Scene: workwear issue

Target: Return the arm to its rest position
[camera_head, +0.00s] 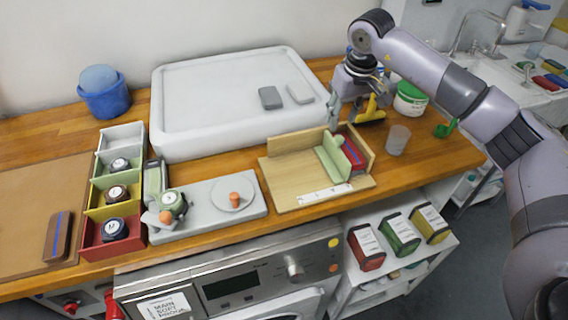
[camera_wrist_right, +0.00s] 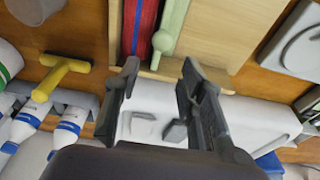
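My right arm reaches in from the right, and my right gripper (camera_head: 347,108) hangs over the back of the wooden fixture (camera_head: 287,186). In the right wrist view this gripper (camera_wrist_right: 160,82) is open, its two fingers apart with nothing between them. Just beyond the fingertips is a red piece with a blue stripe (camera_wrist_right: 143,28), beside a pale green bar (camera_wrist_right: 172,28). In the head view the red piece (camera_head: 354,153) and green bar (camera_head: 332,159) stand in the fixture, apart from the gripper. My left gripper is not in view.
A yellow tool (camera_head: 371,110) and a green-labelled white tub (camera_head: 410,99) stand close to the right gripper. A grey cup (camera_head: 397,139) is nearby. A large white tray (camera_head: 215,121) lies left. Coloured bins (camera_head: 119,137) and a grey fixture (camera_head: 250,205) are farther left.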

